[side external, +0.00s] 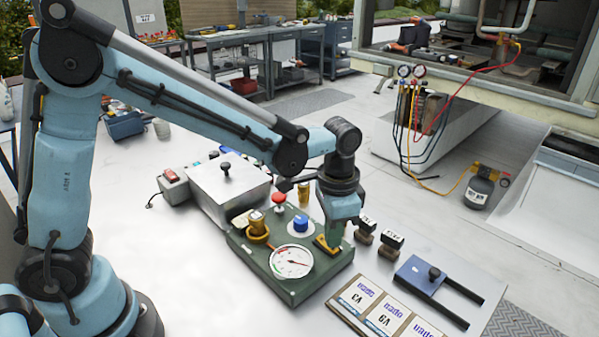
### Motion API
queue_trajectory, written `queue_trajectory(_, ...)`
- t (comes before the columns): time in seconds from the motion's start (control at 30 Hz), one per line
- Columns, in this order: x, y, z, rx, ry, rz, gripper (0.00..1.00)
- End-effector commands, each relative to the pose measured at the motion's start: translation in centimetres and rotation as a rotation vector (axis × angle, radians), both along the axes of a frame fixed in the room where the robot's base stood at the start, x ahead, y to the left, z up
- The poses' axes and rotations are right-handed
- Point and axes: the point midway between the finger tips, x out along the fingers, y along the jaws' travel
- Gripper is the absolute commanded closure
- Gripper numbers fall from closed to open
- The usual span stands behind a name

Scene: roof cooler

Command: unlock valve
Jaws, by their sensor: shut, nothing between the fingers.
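A green panel box (302,291) lies on the white table. It carries a round white gauge (291,261) with a red needle, a brass fitting (258,226), a blue knob (300,223), a red mushroom button (279,198) and a yellow part (325,246) at its right corner. Which of these is the valve to unlock, I cannot tell. My gripper (334,240) points down at the panel's right corner, shut and empty, right at the yellow part. Whether it touches that part is unclear. The fingertips are partly hidden.
A grey metal box (228,190) stands left of the panel. Dark-topped blocks (390,240), a blue plate with black rails (425,275) and printed cards (386,315) lie to the right. A gauge manifold with hoses (411,80) stands behind.

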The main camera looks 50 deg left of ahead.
Motion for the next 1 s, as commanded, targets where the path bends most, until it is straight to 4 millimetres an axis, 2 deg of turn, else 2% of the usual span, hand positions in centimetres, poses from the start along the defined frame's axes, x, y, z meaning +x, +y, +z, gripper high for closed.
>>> queue_trajectory(0.7,0.0,0.0,5.3,0.0,0.0,0.0,1.0)
queue_trajectory(1.0,0.0,0.0,6.3,0.0,0.0,0.0,1.0)
